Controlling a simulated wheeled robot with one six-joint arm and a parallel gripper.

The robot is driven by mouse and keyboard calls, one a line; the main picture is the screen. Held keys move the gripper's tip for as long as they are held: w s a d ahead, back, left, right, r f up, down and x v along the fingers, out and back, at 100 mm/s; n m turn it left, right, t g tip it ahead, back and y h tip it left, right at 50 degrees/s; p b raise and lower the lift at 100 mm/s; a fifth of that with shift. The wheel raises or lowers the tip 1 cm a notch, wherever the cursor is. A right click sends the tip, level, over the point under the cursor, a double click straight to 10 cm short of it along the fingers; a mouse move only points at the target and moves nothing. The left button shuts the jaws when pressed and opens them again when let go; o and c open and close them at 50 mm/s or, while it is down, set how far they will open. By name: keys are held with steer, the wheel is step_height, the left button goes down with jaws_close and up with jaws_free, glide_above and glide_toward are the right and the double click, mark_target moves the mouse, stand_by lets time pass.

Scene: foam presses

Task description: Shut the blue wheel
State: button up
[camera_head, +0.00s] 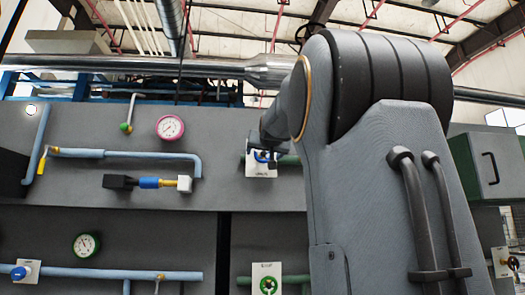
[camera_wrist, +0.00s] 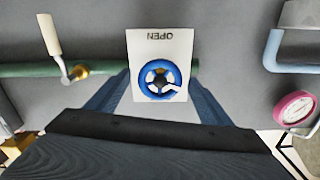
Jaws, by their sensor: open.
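The blue wheel (camera_wrist: 149,68) sits on a white plate (camera_wrist: 160,42) mounted on a grey panel, in line with a green pipe (camera_wrist: 30,70). The plate carries the word OPEN, upside down in the wrist view. A white mark shows at the wheel's lower right. My gripper (camera_wrist: 158,84) is open and faces the wheel, with one finger on each side of the plate's lower part. I cannot tell the gap between fingertips and wheel. In the head view the blue wheel (camera_head: 262,156) and its plate (camera_head: 260,171) are partly hidden by my arm.
A lever (camera_wrist: 50,35) with a brass valve is left in the wrist view; a pink gauge (camera_wrist: 293,109) and a light blue pipe (camera_wrist: 272,50) are right.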

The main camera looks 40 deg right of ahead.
steer(key=c, duration=1.1)
steer(key=shift+o, duration=0.2)
steer(key=shift+f+m+b, duration=0.1)
steer(key=shift+m+b, duration=0.2)
steer(key=m+b, duration=0.2)
steer(key=shift+w+m, duration=0.1)
steer(key=shift+m, duration=0.2)
steer(key=m+b, duration=0.2)
steer(key=m, duration=0.1)
steer(key=shift+m, duration=0.3)
steer(key=m+b, duration=0.1)
steer(key=m, duration=0.2)
steer(key=shift+m, duration=0.3)
steer(key=shift+m+b, duration=0.65)
steer(key=shift+m, duration=1.15)
